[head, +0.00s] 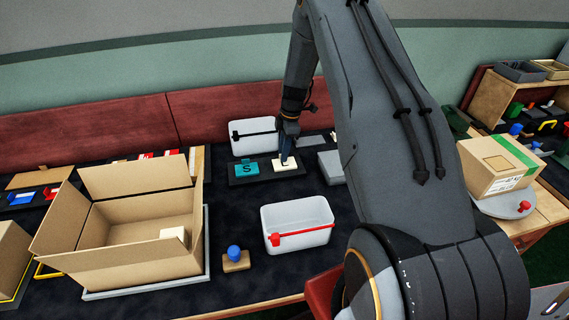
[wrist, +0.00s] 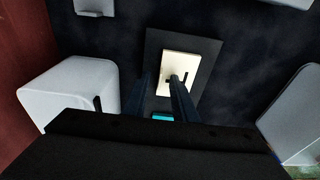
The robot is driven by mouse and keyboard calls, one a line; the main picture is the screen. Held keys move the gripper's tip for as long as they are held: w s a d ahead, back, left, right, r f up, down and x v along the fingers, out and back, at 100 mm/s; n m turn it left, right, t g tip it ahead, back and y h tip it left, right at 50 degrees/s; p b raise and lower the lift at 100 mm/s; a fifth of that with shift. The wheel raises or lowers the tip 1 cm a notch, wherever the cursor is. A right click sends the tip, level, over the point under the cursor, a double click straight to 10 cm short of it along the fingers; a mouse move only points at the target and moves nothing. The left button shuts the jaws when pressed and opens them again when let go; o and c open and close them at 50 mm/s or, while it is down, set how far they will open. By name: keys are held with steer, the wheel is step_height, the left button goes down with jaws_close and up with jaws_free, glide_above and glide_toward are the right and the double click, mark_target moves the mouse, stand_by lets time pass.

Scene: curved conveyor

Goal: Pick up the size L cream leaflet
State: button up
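The cream leaflet (head: 289,168) lies flat at the right end of a dark tray (head: 236,182). In the wrist view the cream leaflet (wrist: 178,62) shows a dark mark, partly covered by a fingertip, so I cannot read its size letter. A teal leaflet (head: 247,170) marked S lies to its left; only an edge of it shows in the wrist view (wrist: 162,117). My gripper (head: 287,160) points down over the cream leaflet. In the wrist view my gripper (wrist: 161,78) has its fingers apart with nothing held between them. I cannot tell if a fingertip touches the leaflet.
A white bin with a black handle (head: 252,138) stands behind the tray. A white bin with a red handle (head: 298,222) stands in front. An open cardboard box (head: 130,222) is at left, near a blue-knobbed stamp (head: 235,256). A grey box (head: 331,166) stands right of the tray.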

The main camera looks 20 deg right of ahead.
jaws_close()
steer(key=shift+r, duration=0.1)
